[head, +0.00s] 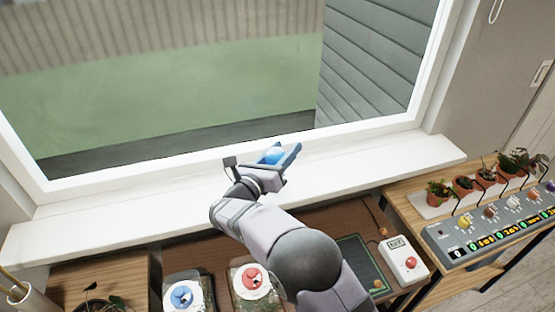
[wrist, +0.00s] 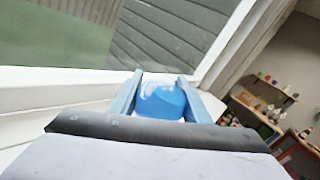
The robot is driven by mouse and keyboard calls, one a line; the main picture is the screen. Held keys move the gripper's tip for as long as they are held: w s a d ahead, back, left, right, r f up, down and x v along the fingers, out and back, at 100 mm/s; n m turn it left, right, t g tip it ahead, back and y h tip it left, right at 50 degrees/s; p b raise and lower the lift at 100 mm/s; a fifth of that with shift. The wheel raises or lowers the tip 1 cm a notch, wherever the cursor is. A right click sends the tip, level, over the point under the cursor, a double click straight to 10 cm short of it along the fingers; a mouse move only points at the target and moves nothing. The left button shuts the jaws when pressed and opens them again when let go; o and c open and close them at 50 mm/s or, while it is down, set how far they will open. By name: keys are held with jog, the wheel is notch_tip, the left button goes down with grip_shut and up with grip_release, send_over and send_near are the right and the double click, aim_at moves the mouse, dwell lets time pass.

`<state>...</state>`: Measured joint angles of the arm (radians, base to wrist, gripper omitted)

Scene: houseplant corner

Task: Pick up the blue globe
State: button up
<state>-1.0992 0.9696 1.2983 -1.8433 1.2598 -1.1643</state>
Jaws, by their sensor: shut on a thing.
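The blue globe (head: 272,156) is a round, shiny blue ball. My gripper (head: 280,157) is shut on it, with the globe between its blue fingers. In the head view they show in front of the white window sill, near its middle. In the wrist view the globe (wrist: 162,100) sits between the two fingers (wrist: 160,95), which stand at its left and right sides. I cannot tell from these views how far the globe is above the sill.
The white window sill (head: 120,225) is otherwise bare. Potted plants (head: 440,190) and a grey control panel (head: 490,228) stand at right.

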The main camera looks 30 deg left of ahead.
notch_tip(320, 180, up, 10)
jog(key=b, duration=0.2)
dwell(0.4)
